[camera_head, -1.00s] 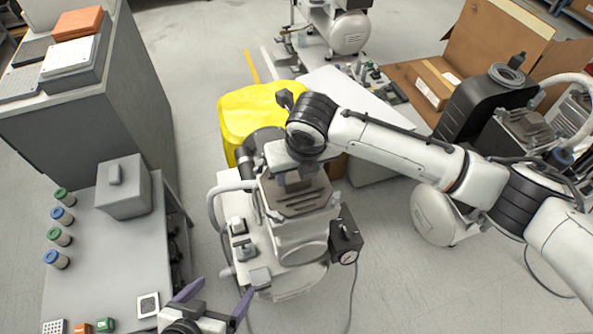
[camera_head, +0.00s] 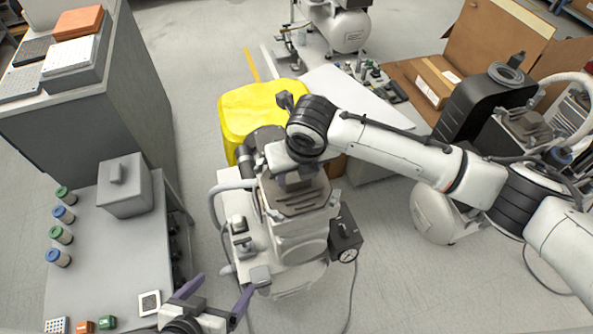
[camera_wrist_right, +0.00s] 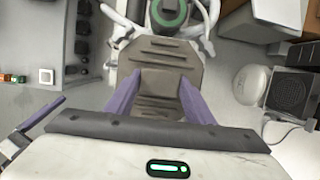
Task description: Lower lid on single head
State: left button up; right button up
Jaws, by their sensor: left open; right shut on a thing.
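The lid (camera_head: 305,201) is a dark grey-brown slotted plate at the top of the pale compressor head (camera_head: 300,236) in the head view. In the right wrist view the lid (camera_wrist_right: 158,55) has a raised block between the purple fingers of my right gripper (camera_wrist_right: 161,84). That gripper is shut on the lid. In the head view my right wrist hides the fingers and the lid's far part. I cannot tell whether the lid touches the head all round. My left gripper (camera_head: 216,296) is open and empty at the bottom, in front of the compressor.
A gauge box (camera_head: 345,238) sits on the compressor's right side. A grey bench (camera_head: 105,250) with a grey box (camera_head: 124,187) and several small jars is on the left. A yellow bin (camera_head: 250,105) stands behind. Another compressor and cardboard boxes are at right.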

jog(key=shift+p, duration=0.35)
dwell(0.5)
jog(key=o, duration=1.7)
jog(key=shift+o, duration=0.9)
jog(key=shift+f, duration=0.15)
jog(key=shift+o, duration=1.4)
